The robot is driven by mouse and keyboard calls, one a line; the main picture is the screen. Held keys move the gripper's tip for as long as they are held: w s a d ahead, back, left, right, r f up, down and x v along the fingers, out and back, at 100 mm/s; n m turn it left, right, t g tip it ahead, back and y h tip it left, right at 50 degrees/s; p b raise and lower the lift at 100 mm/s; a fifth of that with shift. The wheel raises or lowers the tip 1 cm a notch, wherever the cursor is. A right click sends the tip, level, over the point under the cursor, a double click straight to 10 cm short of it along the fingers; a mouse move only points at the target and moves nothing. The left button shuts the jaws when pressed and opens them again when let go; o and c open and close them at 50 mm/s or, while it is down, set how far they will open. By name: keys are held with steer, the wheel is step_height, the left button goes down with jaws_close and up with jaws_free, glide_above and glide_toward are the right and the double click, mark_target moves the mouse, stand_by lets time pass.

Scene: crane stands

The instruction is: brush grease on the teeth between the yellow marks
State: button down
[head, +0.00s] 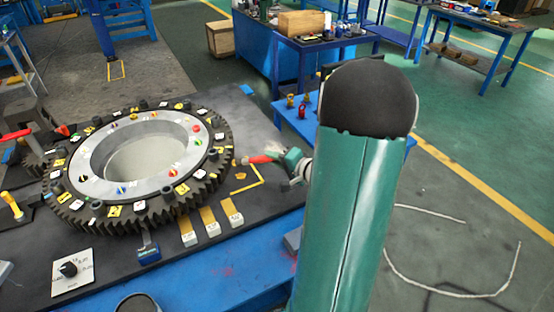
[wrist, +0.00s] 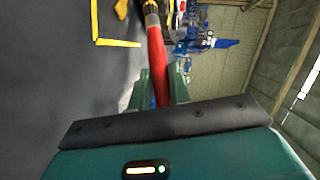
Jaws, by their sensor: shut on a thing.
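My gripper (head: 286,158) is shut on the red handle of a brush (head: 262,159), right of the large dark gear (head: 52,206). The brush points left, its tip near the gear's right-hand teeth; I cannot tell whether it touches them. In the wrist view, the red handle (wrist: 158,70) runs up between the green fingers of my gripper (wrist: 160,88), and the bristles are cut off at the top. Several yellow tags (head: 182,189) lie on the gear's dark ring among white ones. Which are the marks, and any grease on the teeth, I cannot tell.
A yellow corner line (head: 258,181) is on the dark tabletop (head: 262,130) beside the gear. My green arm hides the table's right side.

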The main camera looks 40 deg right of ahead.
steer(key=shift+w+a, duration=0.25)
steer(key=shift+w, duration=0.1)
steer(key=shift+w+d, duration=0.55)
steer(key=shift+d, duration=0.3)
steer(key=shift+w+d, duration=0.55)
steer(key=shift+d, duration=0.25)
steer(key=shift+s+a, duration=0.55)
steer(key=shift+a, duration=0.3)
steer(key=shift+s+a, duration=0.55)
steer(key=shift+a, duration=0.3)
steer(key=shift+s+d, duration=0.55)
steer(key=shift+s, duration=0.3)
steer(key=shift+s+d, duration=0.6)
steer(key=shift+s, duration=0.2)
steer(key=shift+s+d, duration=0.55)
steer(key=shift+s, duration=0.3)
